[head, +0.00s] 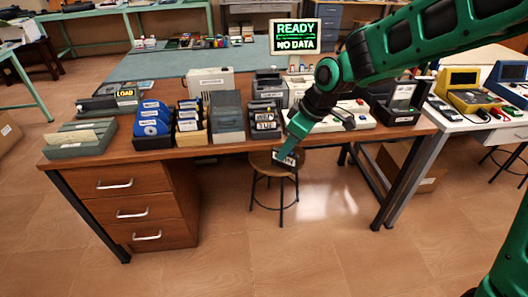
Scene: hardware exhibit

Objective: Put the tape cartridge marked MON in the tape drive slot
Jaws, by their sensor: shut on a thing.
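My gripper (289,150) is shut on a small dark cartridge (284,159) with a pale label. It holds it in front of the desk's front edge, above the round stool as seen here. The label's letters are too small to read surely. A dark rack (265,123) with labelled cartridges stands on the desk just left of my arm; one label seems to read TUE. No slot clearly marked as the tape drive's can be made out. A dark unit with a lit LOAD sign (126,94) stands at the desk's left. My arm hides part of the desk's right half.
A screen (295,36) reads READY, NO DATA. The wooden desk (235,150) also bears blue disk boxes (152,125), a grey box (227,115) and a beige device (210,80). A stool (272,163) stands in front. The floor before the desk is otherwise clear.

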